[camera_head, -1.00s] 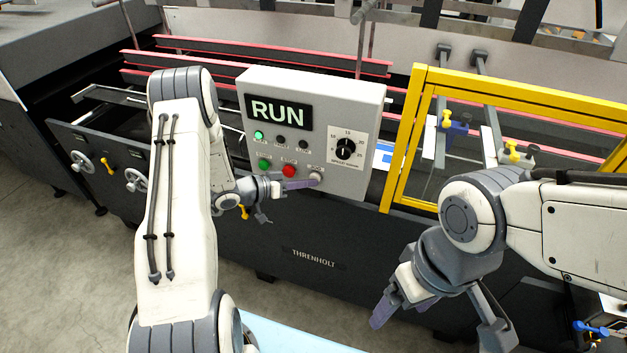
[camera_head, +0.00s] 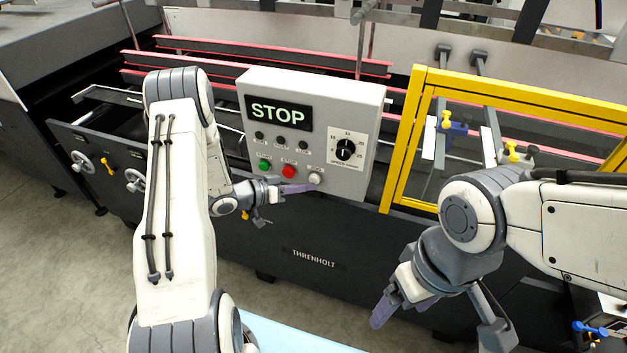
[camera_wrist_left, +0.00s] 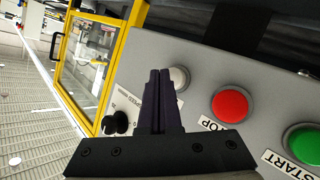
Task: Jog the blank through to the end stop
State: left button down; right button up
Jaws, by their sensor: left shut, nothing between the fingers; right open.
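The grey control panel (camera_head: 310,130) shows STOP on its display (camera_head: 278,113), and its lamps are dark. Below are a green button (camera_head: 264,165), a red button (camera_head: 289,171) and a white button (camera_head: 315,179), whose label is too small to read. My left gripper (camera_head: 311,188) is shut and empty, its purple fingertips just at the white button; I cannot tell whether they touch it. The left wrist view shows the fingers (camera_wrist_left: 160,76) overlapping the white button (camera_wrist_left: 181,77). My right gripper (camera_head: 437,325) is open and empty in front of the machine. I see no blank.
A yellow-framed guard (camera_head: 425,85) stands right of the panel, over the machine bed. A black speed dial (camera_head: 346,149) sits on the panel. Handwheels (camera_head: 82,162) are on the machine's left front. Red-edged rails (camera_head: 260,57) run behind the panel.

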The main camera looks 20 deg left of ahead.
pick_arm(q)
jog(key=shift+s, duration=0.25)
jog(key=s+p, duration=0.1)
jog(key=s, duration=0.4)
dwell(0.4)
dwell(0.4)
